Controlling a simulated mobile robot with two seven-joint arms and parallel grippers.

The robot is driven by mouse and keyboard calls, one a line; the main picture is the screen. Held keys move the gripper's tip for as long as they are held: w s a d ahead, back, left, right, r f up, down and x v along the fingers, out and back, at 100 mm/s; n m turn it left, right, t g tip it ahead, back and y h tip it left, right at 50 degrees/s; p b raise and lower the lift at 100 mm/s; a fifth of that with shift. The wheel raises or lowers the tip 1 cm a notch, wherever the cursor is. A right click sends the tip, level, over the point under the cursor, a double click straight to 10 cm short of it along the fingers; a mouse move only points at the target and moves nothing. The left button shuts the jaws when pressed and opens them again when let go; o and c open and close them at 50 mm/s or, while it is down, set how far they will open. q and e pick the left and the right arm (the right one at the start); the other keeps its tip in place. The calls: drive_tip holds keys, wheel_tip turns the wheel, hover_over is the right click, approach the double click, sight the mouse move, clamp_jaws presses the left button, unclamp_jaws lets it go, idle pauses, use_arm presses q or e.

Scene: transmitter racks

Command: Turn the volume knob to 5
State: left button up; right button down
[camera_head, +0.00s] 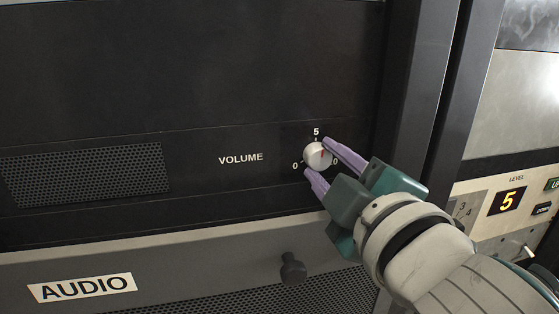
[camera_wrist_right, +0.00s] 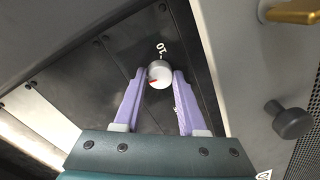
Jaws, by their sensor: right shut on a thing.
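The volume knob (camera_head: 317,156) is a small white round knob on the dark rack panel, beside the word VOLUME. In the right wrist view the knob (camera_wrist_right: 160,73) sits between the fingertips of the gripper (camera_wrist_right: 159,76). My left gripper is not in view.
A speaker grille (camera_head: 88,174) is left of the knob. Below are an AUDIO label (camera_head: 82,287) and a dark protruding knob (camera_head: 293,269). At right, past a dark rack post (camera_head: 420,90), a LEVEL display (camera_head: 507,200) reads 5.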

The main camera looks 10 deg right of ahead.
drive_tip(key=shift+n, duration=0.5)
drive_tip(key=shift+c, duration=2.4)
unclamp_jaws()
drive_tip(key=s+b, duration=0.3)
drive_tip(key=s, duration=0.7)
drive_tip(key=shift+d+r+b, duration=0.2)
drive_tip(key=shift+r+b, duration=0.1)
drive_tip(key=shift+b, duration=0.1)
